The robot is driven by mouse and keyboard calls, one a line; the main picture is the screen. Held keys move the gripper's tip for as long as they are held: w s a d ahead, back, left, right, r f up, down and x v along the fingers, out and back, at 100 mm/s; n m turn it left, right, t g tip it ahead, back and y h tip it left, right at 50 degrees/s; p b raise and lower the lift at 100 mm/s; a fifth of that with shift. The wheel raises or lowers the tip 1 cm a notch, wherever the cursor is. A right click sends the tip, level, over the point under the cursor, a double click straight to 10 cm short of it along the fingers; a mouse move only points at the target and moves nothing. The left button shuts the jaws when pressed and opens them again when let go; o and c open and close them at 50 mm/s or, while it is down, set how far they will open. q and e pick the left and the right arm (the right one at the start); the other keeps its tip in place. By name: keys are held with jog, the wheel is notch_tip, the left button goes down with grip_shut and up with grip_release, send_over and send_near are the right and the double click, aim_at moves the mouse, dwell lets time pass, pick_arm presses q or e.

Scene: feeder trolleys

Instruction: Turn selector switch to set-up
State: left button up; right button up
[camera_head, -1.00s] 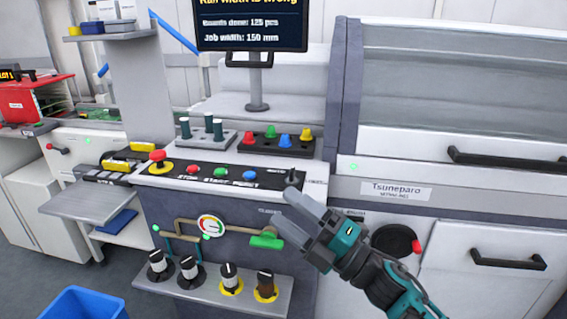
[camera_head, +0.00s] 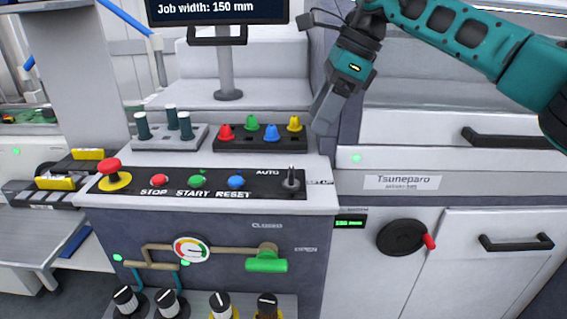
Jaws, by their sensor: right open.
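The selector switch (camera_head: 291,181) is a small grey knob with an upright lever at the right end of the black control panel (camera_head: 262,190). The word AUTO stands to its upper left and a set-up label, partly cut by the panel edge, to its right. The lever looks roughly upright; I cannot tell which label it points to. My right gripper (camera_head: 323,122) is above and slightly right of the switch, pointing down, apart from it and empty. Its fingers overlap in this view. My left gripper is not in view.
Left of the switch are the RESET (camera_head: 236,182), START (camera_head: 197,181) and STOP (camera_head: 160,180) buttons and a red emergency stop (camera_head: 109,167). Behind stands a rack of coloured caps (camera_head: 272,133). A green-handled valve (camera_head: 267,264) is below. A handwheel (camera_head: 401,238) is at right.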

aim_at(293, 170)
jog(key=b+x, duration=0.1)
jog(key=x, duration=1)
jog(key=shift+d+f, duration=0.1)
jog(key=shift+f, duration=0.15)
jog(key=shift+a+f, duration=0.25)
jog(key=shift+f, duration=0.2)
jog(key=shift+c, duration=0.5)
jog(key=shift+c, duration=1.4)
jog(key=c, duration=0.7)
